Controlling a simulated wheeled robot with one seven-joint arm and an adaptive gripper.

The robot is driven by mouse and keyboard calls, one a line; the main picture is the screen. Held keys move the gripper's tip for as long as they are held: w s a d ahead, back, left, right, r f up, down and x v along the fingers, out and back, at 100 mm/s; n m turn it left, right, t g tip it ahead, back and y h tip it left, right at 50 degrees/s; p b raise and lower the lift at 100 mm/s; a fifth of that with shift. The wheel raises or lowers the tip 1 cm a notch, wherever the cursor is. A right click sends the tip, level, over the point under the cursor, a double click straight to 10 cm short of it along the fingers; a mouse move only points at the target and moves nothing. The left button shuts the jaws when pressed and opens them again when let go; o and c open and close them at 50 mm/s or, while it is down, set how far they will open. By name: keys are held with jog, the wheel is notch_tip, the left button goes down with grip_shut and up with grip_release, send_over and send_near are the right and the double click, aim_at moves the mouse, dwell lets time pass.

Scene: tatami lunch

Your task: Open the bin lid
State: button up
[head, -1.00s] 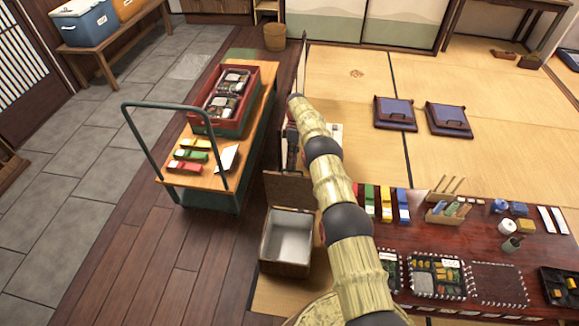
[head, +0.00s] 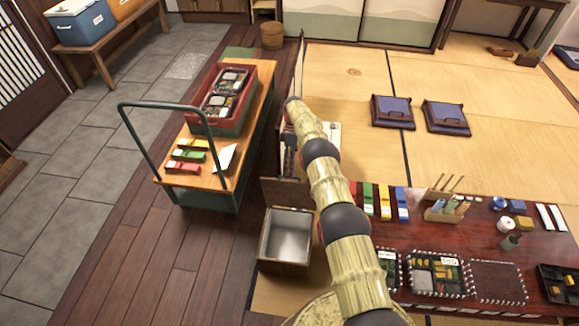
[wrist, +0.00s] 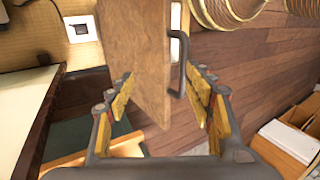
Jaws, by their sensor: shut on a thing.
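The bin (head: 287,240) is a brown wood-look box with a pale, empty inside, standing left of my arm in the head view. Its lid (head: 285,192) stands raised at the bin's far edge, so the opening is uncovered. In the wrist view the lid is a brown panel (wrist: 143,55) with a dark handle (wrist: 178,78) on its right side. My gripper (wrist: 163,98) has its yellow-padded fingers on either side of the panel and handle and is shut on the lid. The exact contact is partly hidden. In the head view the gripper is hard to make out.
A wooden-topped cart (head: 258,130) with a green rail stands left of and beyond the bin, carrying a red crate (head: 193,98). A low dark table (head: 480,230) with lunch boxes is right of my arm. The plank floor (head: 150,245) left of the bin is clear.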

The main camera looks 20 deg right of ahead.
jog(key=shift+s+f, duration=0.15)
jog(key=shift+f, duration=0.35)
jog(key=shift+r, duration=0.6)
jog(key=shift+c, duration=0.6)
notch_tip(320, 180, up, 10)
jog(key=shift+f, duration=0.15)
